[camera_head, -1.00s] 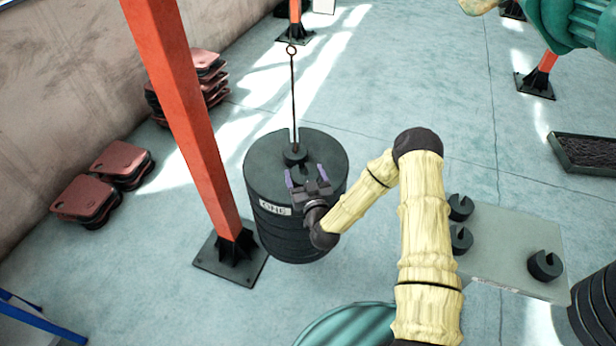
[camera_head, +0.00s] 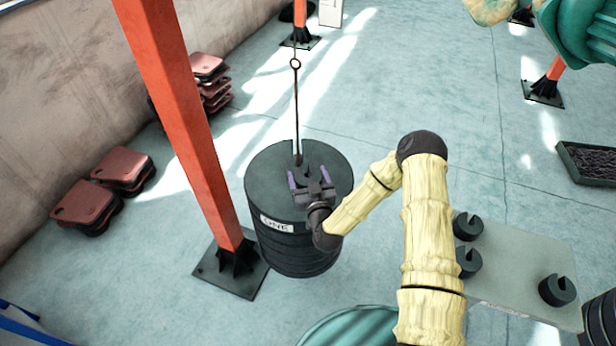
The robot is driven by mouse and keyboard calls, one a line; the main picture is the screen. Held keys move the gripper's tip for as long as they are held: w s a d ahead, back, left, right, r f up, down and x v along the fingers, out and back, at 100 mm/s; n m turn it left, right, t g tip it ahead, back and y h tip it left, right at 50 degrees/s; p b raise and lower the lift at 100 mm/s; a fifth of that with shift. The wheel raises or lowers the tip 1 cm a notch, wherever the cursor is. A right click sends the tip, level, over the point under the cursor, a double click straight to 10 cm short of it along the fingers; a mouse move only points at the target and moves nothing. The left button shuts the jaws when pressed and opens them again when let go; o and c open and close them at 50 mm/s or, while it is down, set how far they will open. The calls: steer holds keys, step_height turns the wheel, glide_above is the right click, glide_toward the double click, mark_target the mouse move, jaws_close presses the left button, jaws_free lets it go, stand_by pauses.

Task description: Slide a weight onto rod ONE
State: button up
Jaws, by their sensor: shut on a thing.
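A tall stack of large dark discs (camera_head: 262,180) labelled ONE (camera_head: 277,224) stands on the floor. A thin rod (camera_head: 297,105) with a ring at its upper part rises from the middle of the stack. My gripper (camera_head: 305,178), with purple fingers, is over the stack's top, right beside the rod's foot. It is shut on a small dark slotted weight (camera_head: 303,172), which is partly hidden by the fingers and hard to tell from the dark stack. The weight is at the rod; I cannot tell whether its slot is around it. Several similar weights (camera_head: 557,290) sit on a grey table (camera_head: 515,262).
An orange post (camera_head: 185,110) on a black base plate stands left of the stack. Red-topped slabs (camera_head: 88,203) lie by the wall. A green rounded object (camera_head: 350,328) is at the bottom edge.

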steer(key=shift+w+a+r, duration=0.1)
steer(key=shift+w+r, duration=0.05)
steer(key=shift+w, duration=0.15)
steer(key=b, duration=0.2)
glide_toward(298, 150)
steer(key=shift+w, duration=0.85)
steer(key=shift+w+a+r, duration=0.25)
steer(key=shift+w+r, duration=0.05)
steer(key=shift+r, duration=0.1)
steer(key=shift+w, duration=0.1)
steer(key=shift+w+a+f+b, duration=0.1)
steer(key=shift+w+a+b, duration=0.25)
steer(key=shift+w, duration=0.05)
steer(key=shift+w, duration=0.1)
steer(key=shift+b+x, duration=0.45)
steer(key=shift+x, duration=0.35)
steer(key=shift+f+b+x, duration=0.1)
steer(key=shift+b+x, duration=0.55)
steer(key=shift+x, duration=0.55)
steer(key=shift+f+b+x, duration=0.15)
steer(key=shift+b+x, duration=0.5)
steer(key=shift+x, duration=0.55)
